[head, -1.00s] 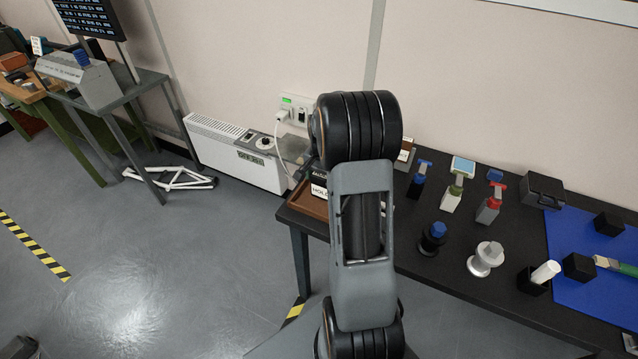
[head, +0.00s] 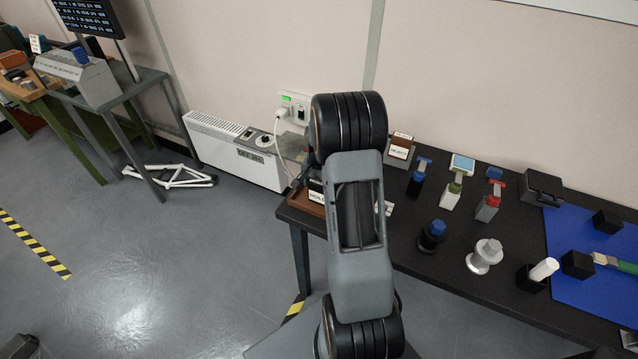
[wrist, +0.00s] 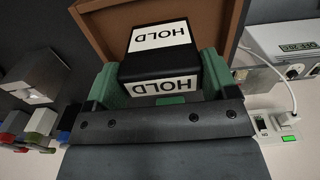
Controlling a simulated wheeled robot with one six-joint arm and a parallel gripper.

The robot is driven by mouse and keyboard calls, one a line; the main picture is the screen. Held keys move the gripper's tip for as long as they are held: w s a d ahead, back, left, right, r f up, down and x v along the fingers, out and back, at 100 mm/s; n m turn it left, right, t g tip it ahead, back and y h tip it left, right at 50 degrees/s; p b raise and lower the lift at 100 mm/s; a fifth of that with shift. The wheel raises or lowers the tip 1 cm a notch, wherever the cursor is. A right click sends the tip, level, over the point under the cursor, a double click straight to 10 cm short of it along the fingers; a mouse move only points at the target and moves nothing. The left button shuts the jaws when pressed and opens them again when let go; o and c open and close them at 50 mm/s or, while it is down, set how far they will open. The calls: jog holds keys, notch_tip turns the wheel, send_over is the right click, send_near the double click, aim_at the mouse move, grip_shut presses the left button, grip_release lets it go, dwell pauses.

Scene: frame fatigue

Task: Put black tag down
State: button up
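The black tag (wrist: 160,66), a black block with white HOLD labels, sits between the green fingers of my gripper (wrist: 162,80) in the wrist view. The fingers appear shut on its sides. Behind it is a brown tray (wrist: 100,38) with raised walls. In the head view the tag's white label (head: 316,196) shows at the tray (head: 299,202), at the left end of the black table, just left of my arm. I cannot tell whether the tag touches the tray floor.
A brown REJECT holder (head: 399,150) stands at the table's back, right of my arm. Several coloured tools, knobs and a black case (head: 541,188) stand further right, beside a blue mat (head: 590,285). A white heater (head: 235,155) and a plugged-in cable (head: 283,125) are by the wall.

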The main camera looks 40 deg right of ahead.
jog(key=o, duration=0.4)
notch_tip(320, 180, up, 12)
jog(key=shift+r, duration=0.2)
dwell(0.4)
